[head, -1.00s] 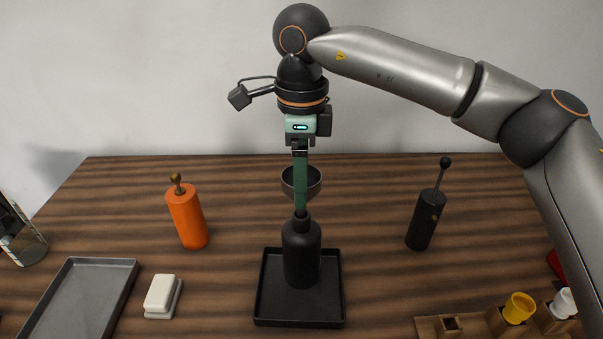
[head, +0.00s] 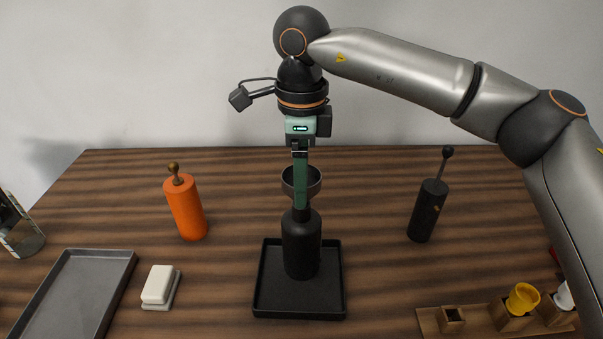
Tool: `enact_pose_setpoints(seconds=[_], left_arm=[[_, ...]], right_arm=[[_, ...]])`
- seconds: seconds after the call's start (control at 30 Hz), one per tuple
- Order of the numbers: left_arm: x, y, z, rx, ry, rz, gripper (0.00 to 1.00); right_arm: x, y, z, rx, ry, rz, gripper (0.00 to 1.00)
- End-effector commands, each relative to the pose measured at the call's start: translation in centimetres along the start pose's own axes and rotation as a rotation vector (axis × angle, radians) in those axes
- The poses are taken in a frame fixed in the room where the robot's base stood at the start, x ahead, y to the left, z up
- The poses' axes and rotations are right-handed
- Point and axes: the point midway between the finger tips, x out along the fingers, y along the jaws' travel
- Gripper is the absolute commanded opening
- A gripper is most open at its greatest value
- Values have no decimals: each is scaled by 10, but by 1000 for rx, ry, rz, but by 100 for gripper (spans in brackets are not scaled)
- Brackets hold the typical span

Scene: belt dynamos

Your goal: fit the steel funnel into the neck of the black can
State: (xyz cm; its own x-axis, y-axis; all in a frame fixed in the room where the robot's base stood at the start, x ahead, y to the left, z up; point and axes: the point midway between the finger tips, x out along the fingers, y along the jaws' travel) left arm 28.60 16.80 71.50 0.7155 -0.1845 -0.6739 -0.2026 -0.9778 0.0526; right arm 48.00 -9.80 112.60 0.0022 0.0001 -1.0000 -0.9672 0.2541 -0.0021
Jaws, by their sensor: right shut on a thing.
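The black can (head: 301,252) stands upright in a black tray at the middle of the table. The steel funnel (head: 314,184) is a dark grey bowl held upright over the can, in line with its neck. My right gripper (head: 301,198) points straight down and is shut on the funnel. Its green fingers pass in front of the bowl and end close to the can's neck. They hide the spout, so I cannot tell whether it is inside the neck. My left gripper is not in view.
The black tray (head: 335,300) is under the can. An orange bottle (head: 186,208) stands left, a black bottle with a knobbed rod (head: 427,212) right. A grey tray (head: 68,290), a white block (head: 159,285) and a wooden rack (head: 480,318) with a yellow cup (head: 522,299) lie nearer.

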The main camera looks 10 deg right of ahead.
Motion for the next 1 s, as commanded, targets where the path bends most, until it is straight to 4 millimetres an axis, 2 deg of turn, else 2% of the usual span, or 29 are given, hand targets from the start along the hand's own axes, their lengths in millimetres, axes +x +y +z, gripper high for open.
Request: enact_pose_setpoints(seconds=[0.3,0.33,0.5,0.8,0.87,1.0], left_arm=[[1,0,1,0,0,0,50],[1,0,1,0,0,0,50],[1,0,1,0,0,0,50],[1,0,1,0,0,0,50],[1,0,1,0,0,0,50],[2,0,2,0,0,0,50]], right_arm=[[3,0,0,0,1,1,20],[3,0,0,0,1,2,82],[2,0,0,0,1,1,100],[-2,0,0,0,0,0,100],[-8,0,0,0,0,-1,100],[-32,0,1,1,-2,-3,100]])
